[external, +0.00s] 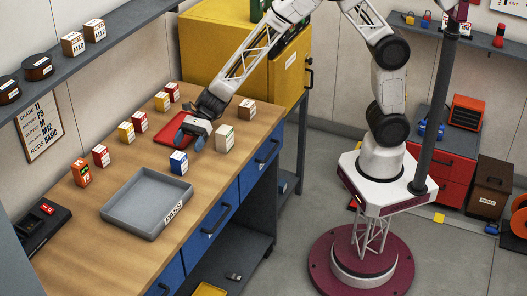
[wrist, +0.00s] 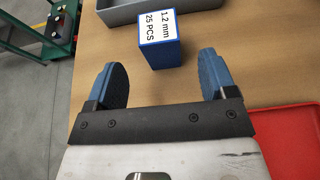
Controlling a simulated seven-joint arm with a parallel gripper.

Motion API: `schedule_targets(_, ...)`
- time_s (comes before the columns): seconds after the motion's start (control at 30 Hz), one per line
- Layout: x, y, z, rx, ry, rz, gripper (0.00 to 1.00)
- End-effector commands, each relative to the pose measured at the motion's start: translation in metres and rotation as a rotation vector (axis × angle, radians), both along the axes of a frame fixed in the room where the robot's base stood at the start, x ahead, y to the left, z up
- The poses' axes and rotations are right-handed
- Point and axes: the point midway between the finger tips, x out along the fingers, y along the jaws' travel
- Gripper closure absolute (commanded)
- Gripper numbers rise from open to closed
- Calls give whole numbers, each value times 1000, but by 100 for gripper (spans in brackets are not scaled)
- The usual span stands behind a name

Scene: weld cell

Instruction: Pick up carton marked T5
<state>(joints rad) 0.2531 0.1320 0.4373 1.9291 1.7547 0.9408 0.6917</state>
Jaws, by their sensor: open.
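No carton here has a mark that I can clearly read as T5. A blue carton (external: 179,163) stands on the wooden bench; in the wrist view this carton (wrist: 160,45) shows "1.2 mm 25 PCS" on its white top and lies beyond my fingertips, between them in the picture. My gripper (external: 190,142) hangs above the bench beside the red tray, its blue fingers apart and empty; its fingers also show in the wrist view (wrist: 162,80). An orange carton (external: 81,173) at the bench's left has a small mark, hard to read.
Red and yellow cartons (external: 140,121) line the bench's wall side. A cream carton (external: 224,138) and a brown one (external: 247,110) stand right of my gripper. A red tray (external: 170,132) lies beside it. A grey tray (external: 125,219) marked PASS takes up the near bench.

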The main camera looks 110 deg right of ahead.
Motion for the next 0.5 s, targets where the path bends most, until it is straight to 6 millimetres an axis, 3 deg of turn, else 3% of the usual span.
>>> schedule_targets(0.2,11,12,-6,0,0,1,22)
schedule_targets(0.5,13,13,-7,0,0,0,22)
